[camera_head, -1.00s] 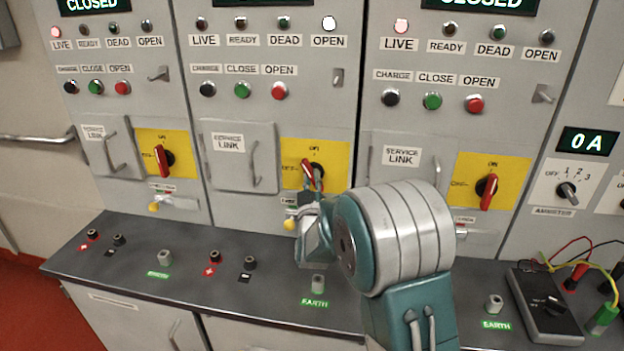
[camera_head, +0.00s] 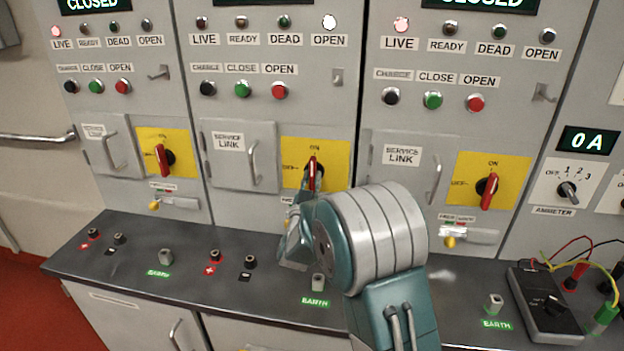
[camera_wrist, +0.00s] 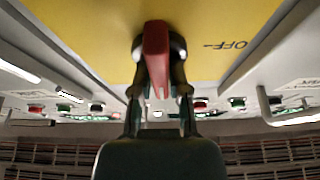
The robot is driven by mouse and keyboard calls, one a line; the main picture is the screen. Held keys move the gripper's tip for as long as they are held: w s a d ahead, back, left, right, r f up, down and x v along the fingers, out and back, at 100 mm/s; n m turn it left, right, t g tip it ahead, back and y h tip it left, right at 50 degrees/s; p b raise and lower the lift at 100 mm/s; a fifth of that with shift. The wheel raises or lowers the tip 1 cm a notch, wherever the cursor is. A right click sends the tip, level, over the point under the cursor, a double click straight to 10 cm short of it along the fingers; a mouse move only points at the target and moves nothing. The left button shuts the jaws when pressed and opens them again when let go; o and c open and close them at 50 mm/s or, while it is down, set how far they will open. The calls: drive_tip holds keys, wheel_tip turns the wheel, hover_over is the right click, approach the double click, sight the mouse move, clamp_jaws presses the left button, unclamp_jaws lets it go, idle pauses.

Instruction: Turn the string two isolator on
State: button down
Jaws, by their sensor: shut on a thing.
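The string two isolator is a red handle (camera_head: 312,172) on a yellow plate (camera_head: 338,152) in the middle panel. In the head view the handle stands upright, in line with the ON mark. My gripper (camera_head: 311,186) is at the handle from below, shut on it. In the wrist view my gripper (camera_wrist: 160,95) has a finger on each side of the red handle (camera_wrist: 156,50). The OFF mark shows on the yellow plate to the right there. My arm hides part of the panel below the plate.
Similar isolators stand on the left panel (camera_head: 161,158) and right panel (camera_head: 487,191), both handles upright. Below is a dark worktop (camera_head: 130,262) with sockets and earth posts. A meter (camera_head: 545,308) with leads lies at the right. The service link door (camera_head: 237,155) is beside the plate.

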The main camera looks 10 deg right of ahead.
drive_tip(key=shift+f, duration=0.3)
drive_tip(key=c, duration=0.6)
unclamp_jaws()
drive_tip(key=shift+a+r, duration=0.1)
drive_tip(key=shift+r, duration=0.1)
drive_tip(key=v, duration=1.2)
